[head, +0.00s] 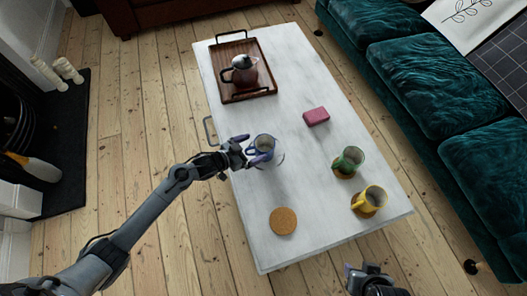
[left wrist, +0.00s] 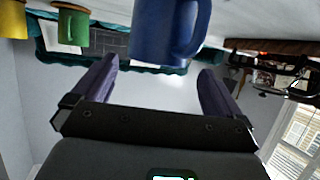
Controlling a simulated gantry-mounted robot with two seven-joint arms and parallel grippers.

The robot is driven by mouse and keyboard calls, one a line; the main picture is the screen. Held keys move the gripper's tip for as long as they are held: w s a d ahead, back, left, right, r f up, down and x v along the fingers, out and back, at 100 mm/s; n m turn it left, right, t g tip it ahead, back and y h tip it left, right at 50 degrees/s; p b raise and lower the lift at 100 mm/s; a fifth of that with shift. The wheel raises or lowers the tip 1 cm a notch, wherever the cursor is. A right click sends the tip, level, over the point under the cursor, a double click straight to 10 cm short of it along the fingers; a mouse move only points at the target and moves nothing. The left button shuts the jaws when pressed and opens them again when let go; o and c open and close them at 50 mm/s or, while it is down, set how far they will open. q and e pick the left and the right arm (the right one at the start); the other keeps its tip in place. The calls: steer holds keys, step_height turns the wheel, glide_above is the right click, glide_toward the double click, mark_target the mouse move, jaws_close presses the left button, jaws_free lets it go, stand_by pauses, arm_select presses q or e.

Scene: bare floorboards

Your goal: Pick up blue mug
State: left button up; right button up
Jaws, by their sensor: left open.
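The blue mug (head: 265,143) stands upright near the left edge of the white table, its open top facing up. My left gripper (head: 249,151) is open right beside it, with fingers close to the mug's left and lower sides. In the left wrist view the blue mug (left wrist: 165,30) is just past and between the two open purple fingertips (left wrist: 157,66), its handle on the right. I cannot tell whether a finger touches it. My right gripper (head: 364,278) shows only partly at the bottom edge, away from the mugs; its jaw state is unclear.
The white table (head: 300,70) also holds a green mug (head: 347,161), a yellow mug (head: 370,198), a cork coaster (head: 283,221), a pink block (head: 316,117) and a wooden tray (head: 262,95) with a dark pot (head: 241,72). A teal sofa (head: 430,95) runs along the right.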

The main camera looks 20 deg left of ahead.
mark_target(272, 140)
arm_select(q)
steer(key=b+x, duration=0.3)
steer(key=x, duration=0.2)
steer(key=shift+s+d, duration=0.1)
steer(key=shift+d, duration=0.1)
steer(key=shift+w+d, duration=0.2)
steer(key=shift+w, duration=0.1)
steer(key=shift+a, duration=0.1)
steer(key=shift+c, duration=0.5)
steer(key=c, duration=1.2)
steer(key=shift+c, duration=0.9)
steer(key=shift+r, duration=0.15)
